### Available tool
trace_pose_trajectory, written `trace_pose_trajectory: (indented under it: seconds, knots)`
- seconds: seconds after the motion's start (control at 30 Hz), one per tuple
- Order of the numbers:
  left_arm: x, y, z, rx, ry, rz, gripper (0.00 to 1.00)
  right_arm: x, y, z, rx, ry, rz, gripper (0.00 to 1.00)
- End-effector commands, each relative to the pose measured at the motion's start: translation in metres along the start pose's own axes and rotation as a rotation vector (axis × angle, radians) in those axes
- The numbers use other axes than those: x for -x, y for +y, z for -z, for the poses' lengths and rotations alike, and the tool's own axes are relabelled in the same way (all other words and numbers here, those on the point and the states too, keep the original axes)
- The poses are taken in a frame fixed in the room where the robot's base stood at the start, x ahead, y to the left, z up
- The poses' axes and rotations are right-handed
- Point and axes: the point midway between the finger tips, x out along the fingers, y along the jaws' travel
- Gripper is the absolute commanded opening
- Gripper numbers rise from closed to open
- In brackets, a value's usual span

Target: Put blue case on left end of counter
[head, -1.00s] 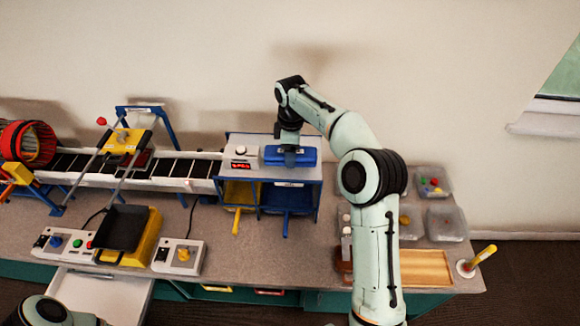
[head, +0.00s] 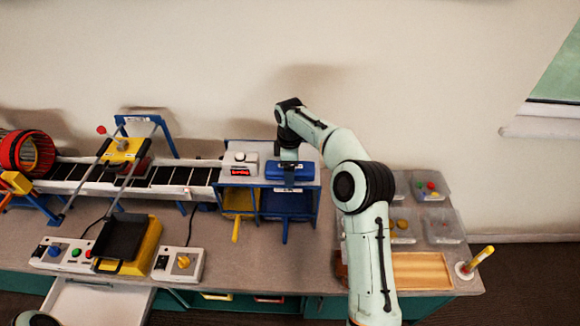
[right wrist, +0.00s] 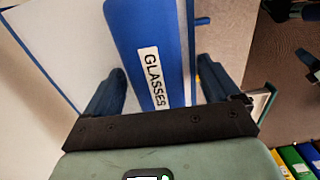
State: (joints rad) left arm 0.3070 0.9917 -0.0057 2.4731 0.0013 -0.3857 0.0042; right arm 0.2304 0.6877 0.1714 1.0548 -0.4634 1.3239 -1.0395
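The blue case (head: 291,172), labelled GLASSES, lies on top of the sorting box (head: 268,182) at the right end of the conveyor. My right gripper (head: 289,161) points down over it. In the right wrist view the blue case (right wrist: 158,50) lies between the two dark fingers of the right gripper (right wrist: 162,75), with a narrow gap seeming to show on each side. The grey-brown counter (head: 215,260) runs along the wall. Only a bit of my left arm shows at the bottom left; its gripper is out of view.
A white box with a red display (head: 240,166) stands just left of the case. The conveyor (head: 140,176), a red drum (head: 28,152) and control boxes (head: 180,262) crowd the counter's left. Clear bins (head: 440,228) and a wooden tray (head: 423,270) are at the right. A drawer (head: 97,300) stands open.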

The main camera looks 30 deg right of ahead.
Motion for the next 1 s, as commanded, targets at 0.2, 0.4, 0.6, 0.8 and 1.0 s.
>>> trace_pose_trajectory:
  seconds: [0.2, 0.4, 0.6, 0.8, 1.0]
  knots:
    - [0.000, 0.000, 0.000, 0.000, 0.000, 0.000, 0.43, 0.004, 0.000, 0.000, 0.000, 0.000, -0.001, 0.89]
    - [0.000, 0.000, 0.000, 0.000, 0.000, 0.000, 0.43, 0.034, 0.001, 0.001, 0.000, 0.003, -0.005, 0.89]
    - [0.000, 0.000, 0.000, 0.000, 0.000, 0.000, 0.43, 0.080, 0.001, 0.001, -0.001, 0.002, -0.006, 0.89]
    - [0.000, 0.000, 0.000, 0.000, 0.000, 0.000, 0.43, 0.108, 0.001, 0.001, 0.000, 0.001, -0.003, 0.89]
    - [0.000, 0.000, 0.000, 0.000, 0.000, 0.000, 0.43, 0.121, 0.000, 0.000, 0.000, -0.001, -0.001, 0.89]
